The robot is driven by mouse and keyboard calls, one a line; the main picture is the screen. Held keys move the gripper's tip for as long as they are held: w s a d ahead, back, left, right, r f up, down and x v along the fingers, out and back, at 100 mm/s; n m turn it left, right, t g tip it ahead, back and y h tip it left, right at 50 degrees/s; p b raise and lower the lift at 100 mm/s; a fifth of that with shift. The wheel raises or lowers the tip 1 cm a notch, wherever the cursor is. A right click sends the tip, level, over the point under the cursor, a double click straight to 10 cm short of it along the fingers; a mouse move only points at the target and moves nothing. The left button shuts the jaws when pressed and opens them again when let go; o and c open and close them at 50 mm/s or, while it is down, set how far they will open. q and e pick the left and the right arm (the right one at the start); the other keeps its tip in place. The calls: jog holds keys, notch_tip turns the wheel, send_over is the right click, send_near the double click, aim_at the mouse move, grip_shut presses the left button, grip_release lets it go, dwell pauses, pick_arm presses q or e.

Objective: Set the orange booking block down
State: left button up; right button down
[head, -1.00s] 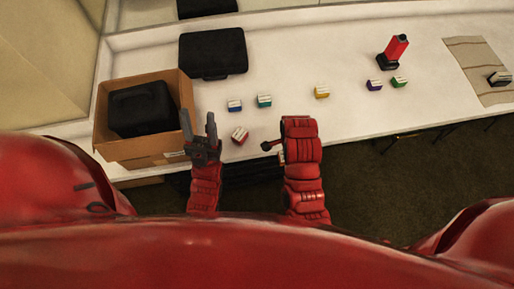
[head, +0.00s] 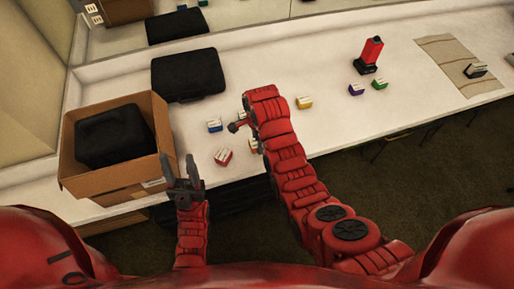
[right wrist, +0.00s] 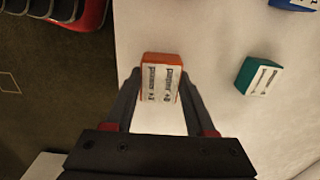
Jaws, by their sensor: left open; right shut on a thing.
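The orange booking block (right wrist: 159,78), with a white printed label on top, is between the fingers of my right gripper (right wrist: 159,92) in the right wrist view. The gripper is shut on it. The block is over the white table, near its front edge; I cannot tell whether it touches the surface. In the head view my right arm reaches over the table and mostly hides this gripper; a small orange bit of the block (head: 254,146) shows beside the arm. My left gripper (head: 179,160) is open and empty, fingers upward, in front of the cardboard box.
A cardboard box (head: 151,146) holds a black case; another black case (head: 188,74) lies behind. Blue (head: 214,125), red (head: 222,156), yellow (head: 304,102), purple (head: 356,89), green (head: 383,82) and teal (right wrist: 258,76) blocks stand about. A red device (head: 371,52) and beige mat (head: 437,51) are right.

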jog(key=shift+w+r, duration=0.1)
jog(key=shift+w, duration=0.3)
jog(key=shift+w+a, duration=0.1)
notch_tip(320, 180, down, 3)
jog(key=shift+r+p, duration=0.15)
jog(key=shift+p, duration=0.95)
jog(key=shift+f, duration=0.6)
jog(key=shift+c, duration=1.2)
grip_release()
